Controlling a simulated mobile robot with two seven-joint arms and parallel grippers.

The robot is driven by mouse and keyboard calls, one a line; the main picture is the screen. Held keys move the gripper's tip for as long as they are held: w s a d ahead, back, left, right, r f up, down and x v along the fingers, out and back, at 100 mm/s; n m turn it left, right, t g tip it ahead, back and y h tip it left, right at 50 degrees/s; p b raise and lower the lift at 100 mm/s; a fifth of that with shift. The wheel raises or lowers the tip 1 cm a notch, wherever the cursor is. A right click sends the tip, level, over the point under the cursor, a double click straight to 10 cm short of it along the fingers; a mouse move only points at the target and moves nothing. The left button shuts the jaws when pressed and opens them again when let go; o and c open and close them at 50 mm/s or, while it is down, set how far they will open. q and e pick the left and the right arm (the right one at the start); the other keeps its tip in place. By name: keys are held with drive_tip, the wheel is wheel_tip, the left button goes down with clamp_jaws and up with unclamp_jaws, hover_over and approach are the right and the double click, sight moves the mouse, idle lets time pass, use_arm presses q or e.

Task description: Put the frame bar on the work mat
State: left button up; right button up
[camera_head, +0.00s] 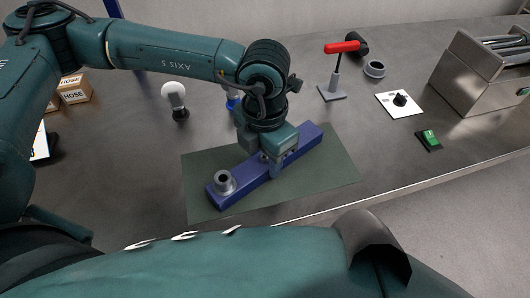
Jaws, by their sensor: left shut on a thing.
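The blue frame bar (309,138) is a long beam with a grey ring-shaped fitting (225,181) at its near left end. It lies diagonally over the dark green work mat (325,173). I cannot tell whether it touches the mat or is held just above it. My left gripper (274,168) comes down from above and is shut on the middle of the bar. The gripper and wrist hide part of the bar's middle. My right gripper is not in view.
A red-handled clamp on a stand (333,88), a grey ring (374,68), a white plate with a black knob (399,103) and a green switch (429,140) stand right. A metal machine (475,75) is far right. A bulb (175,98) and boxes (74,89) are left.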

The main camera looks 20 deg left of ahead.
sight(265, 158)
use_arm(q)
drive_tip(key=shift+f+b, duration=0.2)
drive_tip(key=shift+b, duration=0.15)
drive_tip(key=o, duration=1.4)
drive_tip(key=shift+r, duration=0.1)
wheel_tip(265, 158, up, 12)
drive_tip(key=shift+r+p, duration=0.2)
drive_tip(key=shift+p, duration=0.1)
